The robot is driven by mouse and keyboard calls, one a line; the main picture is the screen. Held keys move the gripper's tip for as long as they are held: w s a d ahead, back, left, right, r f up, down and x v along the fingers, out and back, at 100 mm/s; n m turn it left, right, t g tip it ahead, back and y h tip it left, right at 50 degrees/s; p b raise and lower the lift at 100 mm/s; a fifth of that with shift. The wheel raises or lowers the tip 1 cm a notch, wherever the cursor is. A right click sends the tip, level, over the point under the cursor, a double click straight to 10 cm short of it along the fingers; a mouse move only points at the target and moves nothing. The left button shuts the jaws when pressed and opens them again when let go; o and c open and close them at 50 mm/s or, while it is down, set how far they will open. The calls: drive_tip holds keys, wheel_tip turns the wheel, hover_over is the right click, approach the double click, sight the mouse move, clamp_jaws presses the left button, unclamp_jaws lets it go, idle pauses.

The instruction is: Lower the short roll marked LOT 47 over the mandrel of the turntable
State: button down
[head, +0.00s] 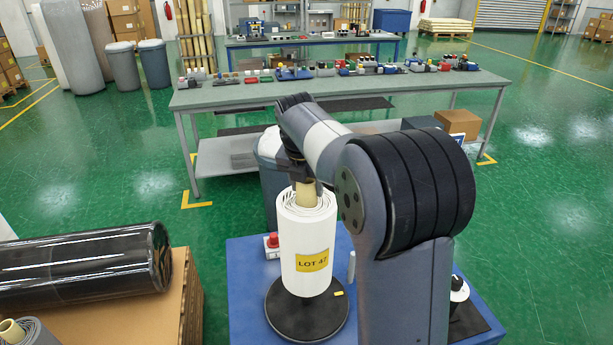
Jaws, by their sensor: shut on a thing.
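The short white roll (304,235) stands upright, with a yellow LOT 47 label facing me. Its tan core (307,196) sticks out at the top. My gripper (303,183) is above the roll and shut on it at the core; my arm partly hides the fingers. The roll is over the black round plate of the turntable (306,322), and covers part of it. I cannot tell whether the roll's lower end touches the plate. The mandrel is not visible, so I cannot tell whether the roll is around it.
The turntable is on a blue bench (245,290) with a red button (272,241) and a thin grey post (351,265). A black wrapped roll (85,265) lies on cardboard at left. A grey bin (270,180) stands behind. A long worktable (340,92) is farther back.

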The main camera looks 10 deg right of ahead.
sight(303, 203)
wheel_tip(303, 203, down, 5)
drive_tip(key=shift+f+b, duration=0.1)
drive_tip(key=shift+b, duration=0.5)
drive_tip(key=shift+f+b, duration=0.6)
drive_tip(key=shift+f, duration=0.6)
drive_tip(key=shift+f+b, duration=1.35)
drive_tip(key=shift+f, duration=1.15)
idle(0.6)
drive_tip(key=c, duration=0.6)
unclamp_jaws()
drive_tip(key=shift+f, duration=0.1)
drive_tip(key=b+v, duration=0.1)
drive_tip(key=v, duration=1)
drive_tip(key=shift+f, duration=0.1)
